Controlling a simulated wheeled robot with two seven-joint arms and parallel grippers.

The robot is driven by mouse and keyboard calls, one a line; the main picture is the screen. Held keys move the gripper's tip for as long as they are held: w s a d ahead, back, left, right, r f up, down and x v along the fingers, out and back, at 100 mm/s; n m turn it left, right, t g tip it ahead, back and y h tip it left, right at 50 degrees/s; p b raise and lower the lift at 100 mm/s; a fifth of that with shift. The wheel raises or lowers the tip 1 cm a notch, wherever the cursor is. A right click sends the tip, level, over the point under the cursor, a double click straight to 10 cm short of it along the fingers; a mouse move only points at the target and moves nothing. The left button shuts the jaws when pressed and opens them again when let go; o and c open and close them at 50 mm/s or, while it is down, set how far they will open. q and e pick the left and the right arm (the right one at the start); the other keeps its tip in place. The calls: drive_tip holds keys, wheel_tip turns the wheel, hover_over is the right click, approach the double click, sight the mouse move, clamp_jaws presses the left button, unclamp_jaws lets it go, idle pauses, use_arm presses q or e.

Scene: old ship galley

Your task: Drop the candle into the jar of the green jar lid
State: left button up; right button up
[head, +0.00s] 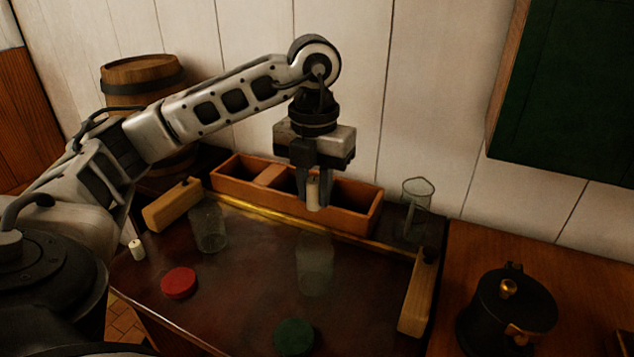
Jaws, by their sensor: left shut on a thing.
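My left gripper (313,190) points down and is shut on a short cream candle (313,197), held upright in the air. Below it a clear glass jar (315,268) stands on the dark table; its open top is a little under the candle in the picture. The green jar lid (294,337) lies flat on the table in front of this jar. A second clear jar (208,228) stands to the left, with a red lid (179,283) lying in front of it. My right gripper is out of view.
A wooden divided box (365,212) stands behind the jars. Another candle (137,250) stands at the left table edge. A glass beaker (416,207) is at the back right. Wooden blocks lie left (172,206) and right (416,298). A dark pot (507,310) stands at the far right.

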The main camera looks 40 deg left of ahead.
sight(315, 204)
use_arm(q)
drive_tip(key=shift+f+b, duration=0.3)
drive_tip(key=shift+f, duration=0.3)
wheel_tip(315, 204, down, 2)
drive_tip(key=shift+f+b, duration=0.1)
drive_tip(key=shift+b, duration=0.7)
drive_tip(key=shift+f+b, duration=1.8)
drive_tip(key=shift+f, duration=0.4)
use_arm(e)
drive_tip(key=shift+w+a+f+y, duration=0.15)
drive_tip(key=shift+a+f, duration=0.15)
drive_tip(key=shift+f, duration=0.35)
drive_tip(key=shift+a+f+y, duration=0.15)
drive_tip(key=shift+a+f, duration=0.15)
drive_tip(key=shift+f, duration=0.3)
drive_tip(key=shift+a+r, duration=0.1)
use_arm(q)
drive_tip(key=o, duration=1)
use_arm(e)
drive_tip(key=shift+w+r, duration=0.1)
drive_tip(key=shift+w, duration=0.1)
use_arm(q)
drive_tip(key=shift+o, duration=0.2)
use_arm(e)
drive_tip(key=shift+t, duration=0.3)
